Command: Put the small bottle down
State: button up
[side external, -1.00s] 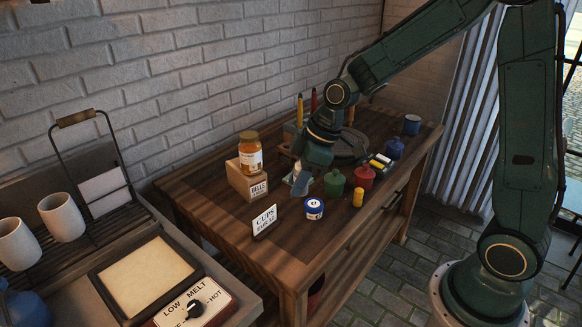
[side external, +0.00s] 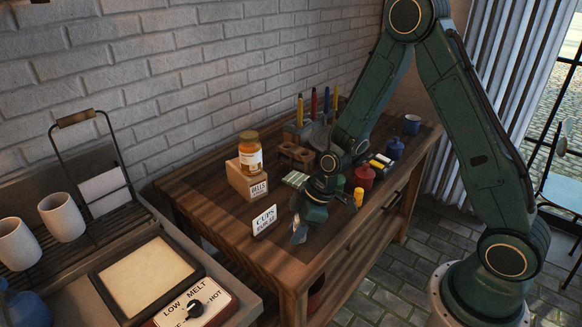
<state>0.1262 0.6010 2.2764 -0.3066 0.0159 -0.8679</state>
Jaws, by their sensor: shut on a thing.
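My gripper (side external: 299,233) is low over the front part of the wooden table (side external: 225,212), right of the CUPS sign. It points down and is shut, but its body hides most of what its fingers hold. I cannot make out the held small bottle clearly. A small yellow bottle (side external: 359,197) stands right of my gripper near the table's front edge. A red bottle (side external: 365,178) and a blue bottle (side external: 395,148) stand farther back. The green bottle and blue-lidded jar seen earlier are hidden behind my gripper or wrist.
The CUPS sign (side external: 265,219) stands close left of my gripper. An amber jar (side external: 250,153) sits on a wooden BELLS block (side external: 247,179) behind it. A small pale slatted rack (side external: 295,180) and a wooden holder (side external: 295,156) stand farther back. The table's left front is clear.

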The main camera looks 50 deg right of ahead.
aim_at(297, 253)
jog(key=shift+f, duration=0.55)
jog(key=shift+f, duration=1.9)
jog(key=shift+f, duration=0.1)
jog(key=o, duration=1)
jog(key=shift+v, duration=6.15)
